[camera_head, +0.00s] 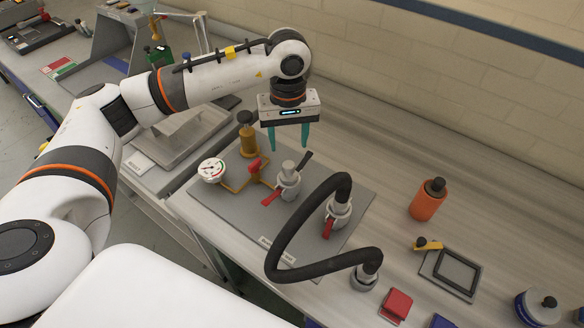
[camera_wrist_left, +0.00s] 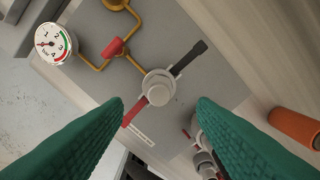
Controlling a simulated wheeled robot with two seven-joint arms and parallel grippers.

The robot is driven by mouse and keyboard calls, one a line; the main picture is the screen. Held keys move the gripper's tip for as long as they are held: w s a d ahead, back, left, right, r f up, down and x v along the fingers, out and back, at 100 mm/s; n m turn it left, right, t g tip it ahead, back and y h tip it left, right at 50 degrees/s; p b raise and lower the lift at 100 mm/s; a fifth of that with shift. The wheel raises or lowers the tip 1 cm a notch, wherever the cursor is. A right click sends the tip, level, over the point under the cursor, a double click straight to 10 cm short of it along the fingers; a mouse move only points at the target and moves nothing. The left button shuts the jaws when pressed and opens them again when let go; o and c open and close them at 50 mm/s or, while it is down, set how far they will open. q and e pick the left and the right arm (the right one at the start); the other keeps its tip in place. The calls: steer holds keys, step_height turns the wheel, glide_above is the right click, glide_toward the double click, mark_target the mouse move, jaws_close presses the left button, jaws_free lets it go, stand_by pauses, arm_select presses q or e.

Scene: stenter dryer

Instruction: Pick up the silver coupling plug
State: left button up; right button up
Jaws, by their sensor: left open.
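A silver coupling plug (camera_head: 288,168) stands upright in a round silver fitting on a grey board; it also shows in the left wrist view (camera_wrist_left: 156,92). A red lever (camera_head: 271,197) and a black lever (camera_head: 304,160) stick out from this fitting on opposite sides. My left gripper (camera_head: 288,146) is open and empty, above the plug and apart from it. In the left wrist view its green fingers (camera_wrist_left: 161,103) point toward the plug, which appears between the tips. My right gripper is not in view.
A black hose (camera_head: 290,235) arches from a second silver coupling (camera_head: 339,209) to a fitting (camera_head: 366,272) at the front. A gauge (camera_head: 211,170) and brass piping (camera_head: 247,140) stand left of the plug. An orange bottle (camera_head: 427,202) stands right. The bench behind the board is clear.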

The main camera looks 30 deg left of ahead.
mark_target(288, 165)
arm_select(q)
steer(key=f+p, duration=0.1)
steer(key=f, duration=0.2)
steer(key=shift+s+f, duration=0.2)
steer(key=shift+w+f, duration=0.1)
steer(key=shift+f, duration=0.15)
steer(key=f+p, duration=0.1)
steer(key=f, duration=0.1)
steer(key=f+p, duration=0.2)
steer(key=shift+s+d+f, duration=0.1)
steer(key=shift+s+f, duration=0.05)
steer(key=shift+s, duration=0.05)
steer(key=shift+f, duration=0.45)
steer(key=c, duration=0.9)
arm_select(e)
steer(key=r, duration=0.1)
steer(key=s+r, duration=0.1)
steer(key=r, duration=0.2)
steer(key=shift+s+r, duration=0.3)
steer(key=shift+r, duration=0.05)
